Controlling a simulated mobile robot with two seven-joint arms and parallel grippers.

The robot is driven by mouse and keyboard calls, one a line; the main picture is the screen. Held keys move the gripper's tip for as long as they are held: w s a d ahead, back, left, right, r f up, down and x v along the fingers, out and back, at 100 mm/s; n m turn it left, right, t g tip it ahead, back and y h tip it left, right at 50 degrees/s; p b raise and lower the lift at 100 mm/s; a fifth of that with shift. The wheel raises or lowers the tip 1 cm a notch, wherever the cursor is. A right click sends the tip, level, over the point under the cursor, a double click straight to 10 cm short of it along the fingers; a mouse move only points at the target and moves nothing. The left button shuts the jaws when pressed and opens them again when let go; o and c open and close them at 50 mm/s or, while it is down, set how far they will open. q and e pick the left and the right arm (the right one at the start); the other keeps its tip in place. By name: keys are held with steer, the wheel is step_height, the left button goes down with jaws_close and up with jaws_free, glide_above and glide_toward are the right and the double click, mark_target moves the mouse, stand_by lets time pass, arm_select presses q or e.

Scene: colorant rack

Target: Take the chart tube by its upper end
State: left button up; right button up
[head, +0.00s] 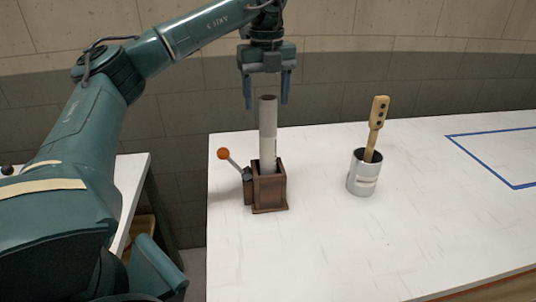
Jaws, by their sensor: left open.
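The chart tube (268,135) is a pale grey-white cylinder with a dark opening at its top. It stands upright in a brown wooden box holder (270,190) on the white table. The holder has a side lever with an orange knob (223,154). My left gripper (266,103) points down with its two fingers apart, one on each side of the tube's upper end in the picture. It is open and holds nothing. Whether the fingers are level in depth with the tube I cannot tell. My right gripper is not in view.
A metal can (364,178) holding a wooden-handled tool (376,122) stands right of the holder. A blue taped outline (482,165) marks the table's right side. The table (330,260) is clear in front. A wall stands behind.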

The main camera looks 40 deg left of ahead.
mark_target(268, 111)
arm_select(q)
steer(key=f, duration=0.3)
steer(key=shift+w+a+f+p, duration=0.15)
steer(key=shift+w+f+p, duration=0.15)
steer(key=shift+w+f, duration=0.1)
steer(key=shift+f, duration=0.3)
steer(key=shift+c, duration=0.2)
steer(key=c, duration=1.3)
steer(key=shift+r, duration=0.1)
